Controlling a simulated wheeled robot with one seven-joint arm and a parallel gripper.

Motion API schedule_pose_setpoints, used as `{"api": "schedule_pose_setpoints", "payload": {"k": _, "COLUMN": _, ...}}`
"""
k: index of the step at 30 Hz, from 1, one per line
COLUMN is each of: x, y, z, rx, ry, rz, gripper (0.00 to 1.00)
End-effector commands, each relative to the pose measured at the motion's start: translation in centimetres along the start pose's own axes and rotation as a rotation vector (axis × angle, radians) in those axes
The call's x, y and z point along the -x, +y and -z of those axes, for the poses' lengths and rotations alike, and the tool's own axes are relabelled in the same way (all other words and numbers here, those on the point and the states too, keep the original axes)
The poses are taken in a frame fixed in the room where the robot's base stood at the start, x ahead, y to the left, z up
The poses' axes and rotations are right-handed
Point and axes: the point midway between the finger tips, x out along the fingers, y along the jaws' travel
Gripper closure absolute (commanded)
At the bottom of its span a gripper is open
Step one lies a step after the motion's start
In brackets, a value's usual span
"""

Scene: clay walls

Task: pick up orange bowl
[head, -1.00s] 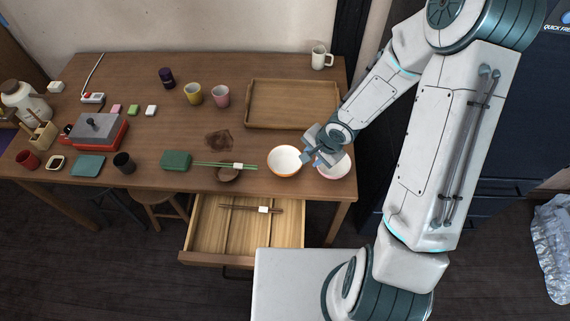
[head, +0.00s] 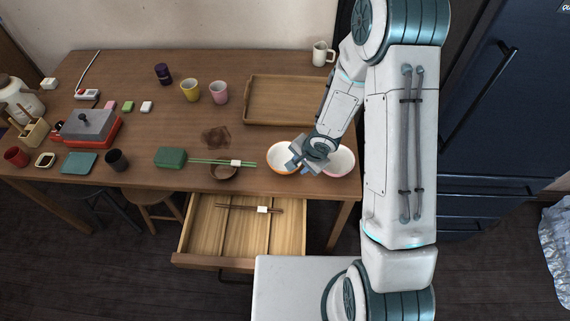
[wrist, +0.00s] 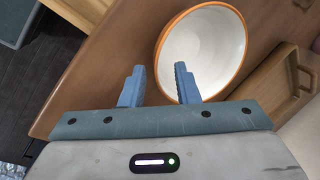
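The orange bowl (head: 279,155) is white inside with an orange rim and stands near the front edge of the table (head: 195,128). In the wrist view the bowl (wrist: 205,50) lies just beyond my gripper (wrist: 158,82). The two blue fingers are apart with nothing between them. The right finger overlaps the near rim in the picture; I cannot tell whether it touches. In the head view my gripper (head: 295,163) is over the right side of the bowl and hides part of it.
A white bowl with a pink rim (head: 341,160) stands close on the right. A wooden tray (head: 250,119) lies behind. An open drawer (head: 203,238) juts out below the table.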

Motion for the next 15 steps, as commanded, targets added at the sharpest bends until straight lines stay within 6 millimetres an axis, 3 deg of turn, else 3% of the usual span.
{"api": "schedule_pose_setpoints", "payload": {"k": 4, "x": -1.7, "y": 0.1, "z": 0.0, "rx": 0.001, "ry": 0.001, "rz": -0.001, "gripper": 0.71}}
{"api": "schedule_pose_setpoints", "payload": {"k": 14, "x": -2.0, "y": 0.0, "z": 0.1, "rx": -0.001, "ry": 0.002, "rz": 0.001, "gripper": 0.71}}
{"api": "schedule_pose_setpoints", "payload": {"k": 15, "x": -2.0, "y": 0.0, "z": 0.1, "rx": -0.001, "ry": 0.002, "rz": 0.001, "gripper": 0.8}}
